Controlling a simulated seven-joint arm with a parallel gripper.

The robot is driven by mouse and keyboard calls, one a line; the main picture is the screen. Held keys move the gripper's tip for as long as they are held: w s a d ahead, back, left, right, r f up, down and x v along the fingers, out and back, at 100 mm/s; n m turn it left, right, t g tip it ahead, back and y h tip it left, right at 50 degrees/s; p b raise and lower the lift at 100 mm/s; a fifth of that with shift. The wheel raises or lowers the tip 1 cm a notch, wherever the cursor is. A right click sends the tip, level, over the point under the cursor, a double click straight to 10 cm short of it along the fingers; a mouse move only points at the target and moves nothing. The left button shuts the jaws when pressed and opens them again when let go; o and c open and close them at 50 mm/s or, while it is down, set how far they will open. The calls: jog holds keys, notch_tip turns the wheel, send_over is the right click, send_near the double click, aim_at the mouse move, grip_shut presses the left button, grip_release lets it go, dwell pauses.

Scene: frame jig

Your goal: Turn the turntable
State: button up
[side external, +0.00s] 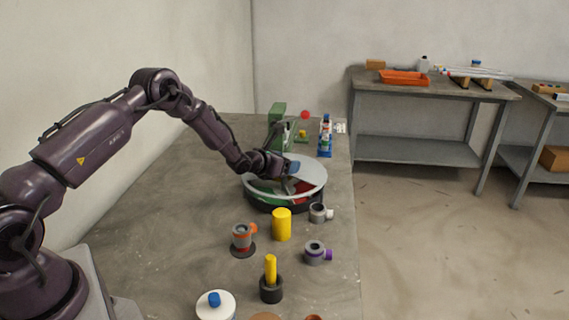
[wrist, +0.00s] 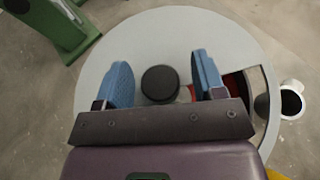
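The turntable (side external: 312,172) is a round, light grey disc on a dark base with green and red parts under its top. It fills most of the wrist view (wrist: 230,45), where a cut-out at its right side shows red inside. A round black knob (wrist: 160,84) stands at its middle. My gripper (wrist: 163,78) is open, with one blue finger on each side of the knob and gaps between. In the side view my gripper (side external: 291,168) is low over the disc and hides the knob. I cannot tell how far down the fingers reach beside it.
A green stand (side external: 277,125) is behind the turntable, with a blue rack of bottles (side external: 325,138) to its right. In front are a yellow cylinder (side external: 282,225), grey cups with coloured parts (side external: 315,254) and a white lidded jar (side external: 215,305). The bench left of the turntable is clear.

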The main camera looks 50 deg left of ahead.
jog(key=shift+s, duration=0.1)
jog(key=v, duration=1.2)
jog(key=shift+s+d+r, duration=0.1)
jog(key=shift+s+r, duration=0.05)
jog(key=shift+s, duration=0.2)
